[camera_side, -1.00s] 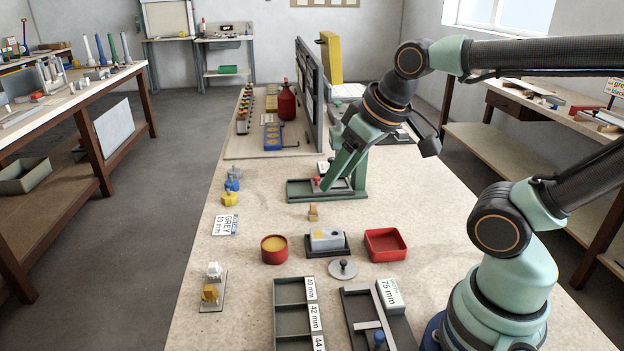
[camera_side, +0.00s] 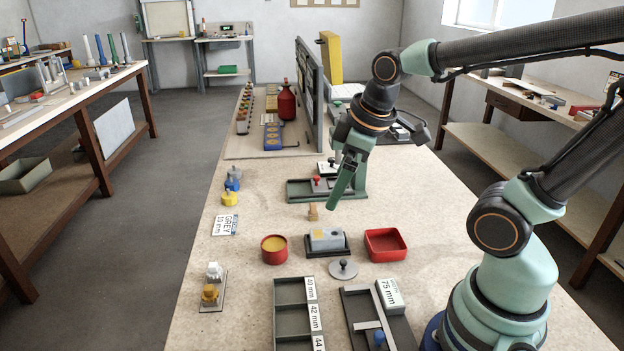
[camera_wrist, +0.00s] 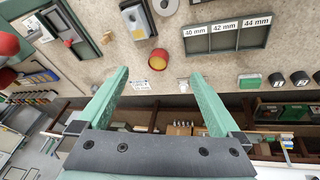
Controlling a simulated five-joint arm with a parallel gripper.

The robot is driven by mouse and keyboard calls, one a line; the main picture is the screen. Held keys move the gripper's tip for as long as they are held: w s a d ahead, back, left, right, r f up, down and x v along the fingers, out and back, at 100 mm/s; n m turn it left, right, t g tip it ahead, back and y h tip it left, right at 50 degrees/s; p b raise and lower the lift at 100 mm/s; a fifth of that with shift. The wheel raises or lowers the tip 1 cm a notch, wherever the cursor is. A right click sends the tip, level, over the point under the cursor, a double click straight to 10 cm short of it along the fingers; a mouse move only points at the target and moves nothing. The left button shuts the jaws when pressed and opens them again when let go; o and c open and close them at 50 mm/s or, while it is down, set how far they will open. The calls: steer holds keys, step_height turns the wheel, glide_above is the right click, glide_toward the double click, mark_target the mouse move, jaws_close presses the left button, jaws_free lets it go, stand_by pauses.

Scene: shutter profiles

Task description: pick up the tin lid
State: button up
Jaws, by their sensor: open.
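The tin lid (camera_side: 343,269) is a flat grey disc with a dark knob. It lies on the bench in front of the grey block on its black stand, and shows partly at the top edge of the wrist view (camera_wrist: 166,5). A red round tin (camera_side: 274,250) with yellow contents stands to its left; it also shows in the wrist view (camera_wrist: 158,60). My gripper (camera_side: 334,206) is in the air, behind and above the lid, near the green fixture. In the wrist view my two green fingers (camera_wrist: 159,75) are spread wide with nothing held between them.
A red square tray (camera_side: 386,245) stands right of the grey block (camera_side: 327,237). A labelled compartment tray (camera_side: 292,308) and a 75 mm gauge (camera_side: 376,318) lie in front. The green fixture (camera_side: 310,190) stands behind, with a small wooden peg (camera_side: 313,212) before it.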

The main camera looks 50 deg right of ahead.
steer(key=d+f+n+g, duration=0.4)
steer(key=f+n, duration=0.5)
steer(key=n, duration=0.6)
glide_above(343, 262)
steer(key=f, duration=0.7)
steer(key=shift+d+f, duration=0.4)
steer(key=f, duration=0.4)
steer(key=shift+a, duration=0.4)
steer(key=shift+f, duration=0.65)
steer(key=c, duration=1.2)
